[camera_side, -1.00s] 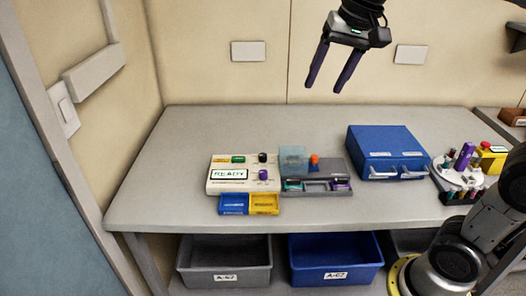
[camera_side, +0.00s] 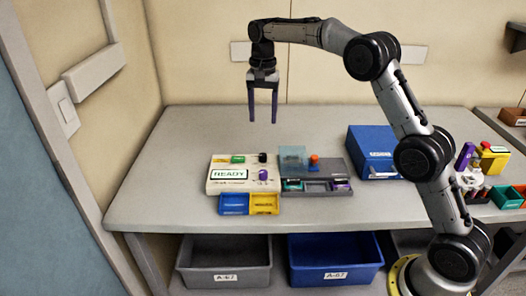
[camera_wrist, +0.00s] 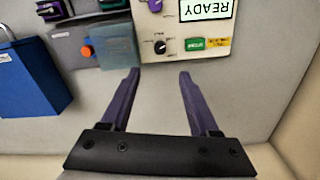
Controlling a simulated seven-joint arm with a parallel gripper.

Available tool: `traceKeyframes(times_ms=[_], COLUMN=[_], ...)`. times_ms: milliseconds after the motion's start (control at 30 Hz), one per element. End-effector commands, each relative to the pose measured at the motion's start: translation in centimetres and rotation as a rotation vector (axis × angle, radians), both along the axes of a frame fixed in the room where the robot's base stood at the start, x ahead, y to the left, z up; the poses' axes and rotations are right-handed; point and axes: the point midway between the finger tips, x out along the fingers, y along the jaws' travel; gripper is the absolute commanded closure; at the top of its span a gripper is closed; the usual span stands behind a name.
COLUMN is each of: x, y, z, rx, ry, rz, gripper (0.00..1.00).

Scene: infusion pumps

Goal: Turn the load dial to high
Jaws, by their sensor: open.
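A cream pump panel (camera_side: 215,185) with a lit READY screen (camera_side: 228,174) stands on the bench, left of centre. It carries a black dial (camera_side: 262,157) and, in front of it, a purple dial (camera_side: 263,174). In the wrist view the black dial (camera_wrist: 160,47) has a pale pointer mark and the purple dial (camera_wrist: 155,5) is cut by the top edge. The labels are too small to tell which is the load dial. My gripper (camera_side: 263,122) points down, open and empty, above and behind the panel. In the wrist view its fingertips (camera_wrist: 160,72) are apart, touching nothing.
A green button (camera_wrist: 195,44) sits beside the black dial. Blue (camera_side: 234,203) and yellow (camera_side: 265,203) bins stand in front of the panel. The bench behind is clear.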

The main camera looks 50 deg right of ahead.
Motion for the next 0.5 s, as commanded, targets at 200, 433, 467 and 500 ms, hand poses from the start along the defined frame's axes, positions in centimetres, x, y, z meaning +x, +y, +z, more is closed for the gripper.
traceKeyframes(times_ms=[200,433,467,500], x=[-0.1,-0.2,-0.1,-0.2], y=[0.0,0.0,0.0,0.0], z=[-3.7,-8.3,-8.8,-9.5], rx=[0.000,0.000,0.001,0.001], ry=[0.004,0.004,0.003,0.003], rz=[0.001,0.001,0.001,0.001], gripper=[0.38,0.38,0.38,0.38])
